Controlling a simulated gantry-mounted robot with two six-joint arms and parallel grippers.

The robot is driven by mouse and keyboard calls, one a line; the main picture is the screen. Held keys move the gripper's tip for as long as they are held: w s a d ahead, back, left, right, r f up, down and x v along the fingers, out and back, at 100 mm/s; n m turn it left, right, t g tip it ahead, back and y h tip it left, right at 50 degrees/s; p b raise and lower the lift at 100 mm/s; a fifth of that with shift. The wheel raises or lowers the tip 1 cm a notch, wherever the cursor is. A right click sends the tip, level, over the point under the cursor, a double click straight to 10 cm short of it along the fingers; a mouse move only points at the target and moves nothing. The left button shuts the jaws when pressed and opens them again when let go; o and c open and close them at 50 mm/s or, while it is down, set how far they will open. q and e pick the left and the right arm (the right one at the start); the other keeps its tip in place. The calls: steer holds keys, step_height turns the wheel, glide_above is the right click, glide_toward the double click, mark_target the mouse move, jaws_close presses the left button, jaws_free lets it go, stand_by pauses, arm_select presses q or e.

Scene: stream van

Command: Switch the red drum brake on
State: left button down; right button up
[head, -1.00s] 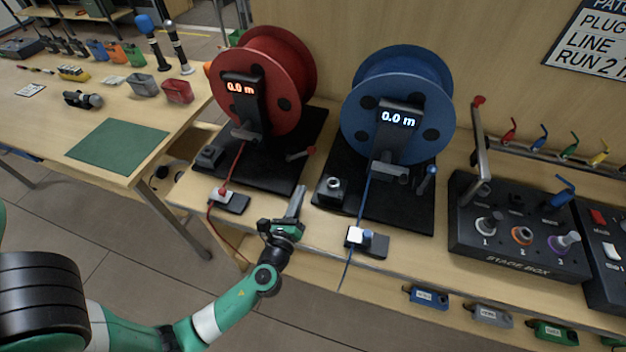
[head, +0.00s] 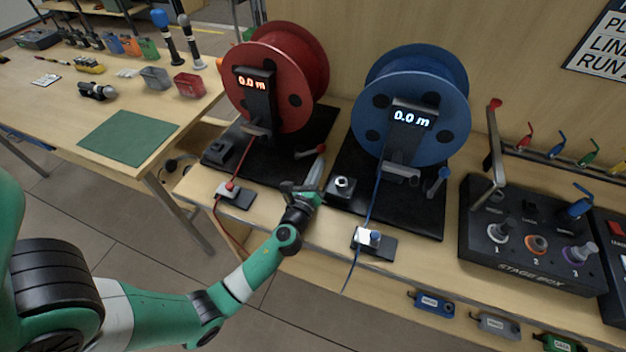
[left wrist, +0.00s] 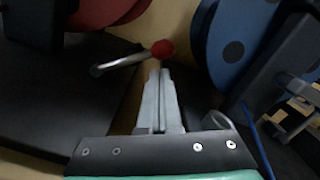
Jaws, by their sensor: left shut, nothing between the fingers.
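The red drum (head: 283,82) stands upright on a black base, its display reading 0.0 m. Its brake lever (head: 310,152), a short metal rod with a red knob, sticks out at the front right of that base. In the left wrist view the lever (left wrist: 125,62) lies tilted across the picture, with its red knob (left wrist: 163,49) just beyond my fingertips. My left gripper (head: 319,162) is shut and empty, its fingertips close to the knob. I cannot tell whether they touch it. In the left wrist view the shut fingers (left wrist: 160,75) point at the knob. My right gripper is out of view.
The blue drum (head: 412,100) stands close on the right, with its blue-knobbed lever (head: 439,180). A small red-buttoned box (head: 235,195) with a red cable lies at the bench's front edge. The stage box (head: 530,245) is farther right.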

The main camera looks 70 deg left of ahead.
arm_select(q)
steer(key=shift+w+a, duration=0.45)
steer(key=shift+a, duration=0.05)
